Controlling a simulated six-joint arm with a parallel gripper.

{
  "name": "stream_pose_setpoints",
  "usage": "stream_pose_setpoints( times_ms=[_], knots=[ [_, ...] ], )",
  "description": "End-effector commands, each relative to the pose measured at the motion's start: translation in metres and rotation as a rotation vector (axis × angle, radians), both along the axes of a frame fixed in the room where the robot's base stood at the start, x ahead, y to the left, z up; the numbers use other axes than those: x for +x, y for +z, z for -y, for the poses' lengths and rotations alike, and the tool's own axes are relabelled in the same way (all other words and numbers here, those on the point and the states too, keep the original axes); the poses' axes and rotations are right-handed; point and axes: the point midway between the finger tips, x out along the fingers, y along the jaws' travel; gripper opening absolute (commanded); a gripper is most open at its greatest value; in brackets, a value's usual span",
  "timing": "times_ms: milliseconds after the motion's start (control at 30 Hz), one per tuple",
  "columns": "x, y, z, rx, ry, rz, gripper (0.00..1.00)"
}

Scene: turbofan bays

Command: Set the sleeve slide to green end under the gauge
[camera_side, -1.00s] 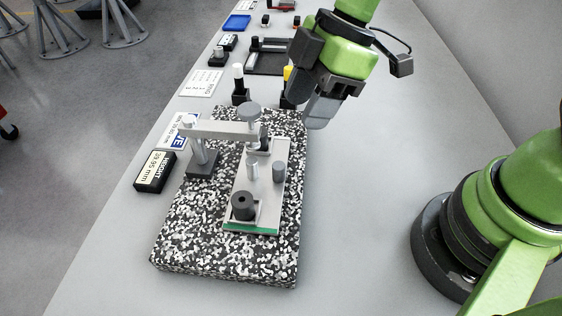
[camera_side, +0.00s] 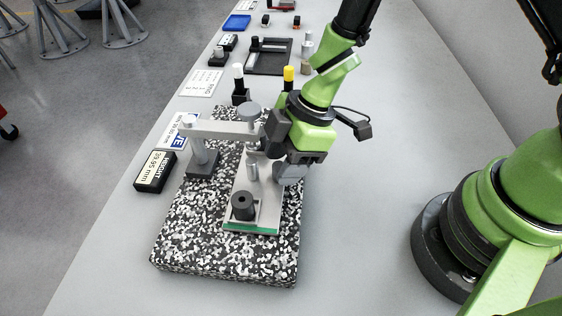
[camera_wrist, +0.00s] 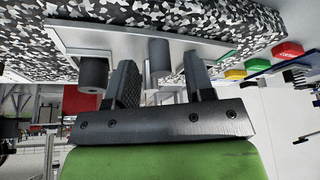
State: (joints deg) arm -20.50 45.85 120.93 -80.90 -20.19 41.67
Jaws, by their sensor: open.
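The slide is a flat grey plate (camera_side: 262,212) with a green front end on the speckled granite block (camera_side: 200,245); the plate also shows in the wrist view (camera_wrist: 75,40). A dark sleeve (camera_side: 243,206) stands near the green end, and a bare metal post (camera_side: 252,171) stands further back. The gauge (camera_side: 249,112) hangs on a horizontal arm over the plate's far part. My gripper (camera_side: 284,178) is open at the plate's right edge. In the wrist view its fingers (camera_wrist: 160,68) stand either side of a grey peg (camera_wrist: 158,52); contact cannot be told.
The gauge stand's column (camera_side: 203,155) rises left of the slide. A black display reading 39.95 mm (camera_side: 155,172) sits left of the granite. Black-based posts with white (camera_side: 238,72) and yellow (camera_side: 289,75) tops stand behind. The table right of the block is clear.

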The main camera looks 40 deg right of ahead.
Motion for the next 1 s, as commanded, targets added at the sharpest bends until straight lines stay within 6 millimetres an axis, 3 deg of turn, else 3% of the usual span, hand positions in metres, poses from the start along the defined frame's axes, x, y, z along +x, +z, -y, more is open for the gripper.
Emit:
stream_pose_setpoints(
  times_ms=[200,467,700,1000],
  knots=[
    [0.001,-0.011,-0.004,-0.001,0.0,0.001,0.49],
    [0.002,-0.012,-0.004,-0.002,-0.001,0.001,0.49],
    [0.001,-0.012,-0.004,-0.001,-0.001,0.002,0.0],
    [0.01,-0.011,0.002,0.005,-0.003,0.004,0.0]
  ],
)
